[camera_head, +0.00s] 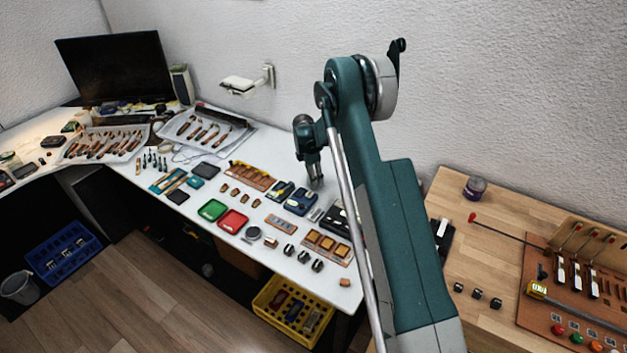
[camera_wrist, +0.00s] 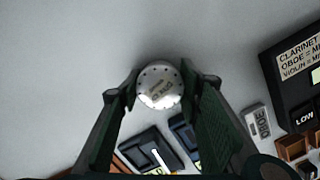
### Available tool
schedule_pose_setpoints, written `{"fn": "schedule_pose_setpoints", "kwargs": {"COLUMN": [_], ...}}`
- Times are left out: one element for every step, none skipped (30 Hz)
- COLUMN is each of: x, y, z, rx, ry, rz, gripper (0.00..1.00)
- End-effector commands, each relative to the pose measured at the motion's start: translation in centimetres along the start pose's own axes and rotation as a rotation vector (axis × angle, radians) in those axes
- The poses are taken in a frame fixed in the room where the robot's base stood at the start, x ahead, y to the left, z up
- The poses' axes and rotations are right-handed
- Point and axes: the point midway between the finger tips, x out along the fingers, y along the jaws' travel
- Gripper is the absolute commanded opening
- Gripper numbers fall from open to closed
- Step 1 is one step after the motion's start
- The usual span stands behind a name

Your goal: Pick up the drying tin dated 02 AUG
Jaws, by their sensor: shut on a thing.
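My gripper (camera_wrist: 160,88) is shut on a round silver tin (camera_wrist: 158,86) with small dark holes around its lid. The tin sits between the two dark green fingers in the wrist view. In the head view my gripper (camera_head: 316,182) is over the back of the white bench, and the tin cannot be made out clearly there.
The white bench (camera_head: 215,178) holds blue cases (camera_head: 300,201), a green tray (camera_head: 212,210), a red tray (camera_head: 233,221) and several small parts. The wall is close behind my gripper. A wooden bench (camera_head: 470,250) stands at the right.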

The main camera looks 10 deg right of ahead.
Motion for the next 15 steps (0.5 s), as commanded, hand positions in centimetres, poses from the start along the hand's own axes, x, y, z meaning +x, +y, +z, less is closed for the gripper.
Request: {"fn": "schedule_pose_setpoints", "kwargs": {"x": [-0.2,-0.4,-0.7,-0.9,-1.1,-1.6,-1.9,-2.3,-2.9,-3.3,-3.7,-4.3,-4.7,-5.2,-5.8], "y": [0.0,0.0,0.0,0.0,0.0,0.0,0.0,0.0,0.0,0.0,0.0,0.0,0.0,0.0,0.0], "z": [0.0,0.1,0.1,0.1,0.2,0.2,0.3,0.3,0.4,0.5,0.6,0.6,0.7,0.8,0.9], "rx": [0.0,0.0,0.0,0.0,0.0,0.0,0.0,0.0,0.0,0.0,0.0,0.0,0.0,0.0,0.0], "ry": [0.0,0.0,0.0,0.0,0.0,0.0,0.0,0.0,0.0,0.0,0.0,0.0,0.0,0.0,0.0], "rz": [0.0,0.0,0.0,0.0,0.0,0.0,0.0,0.0,0.0,0.0,0.0,0.0,0.0,0.0,0.0], "gripper": [0.21,0.21,0.21,0.21,0.21,0.21,0.21,0.21,0.21,0.21,0.21,0.21,0.21,0.21,0.21]}}
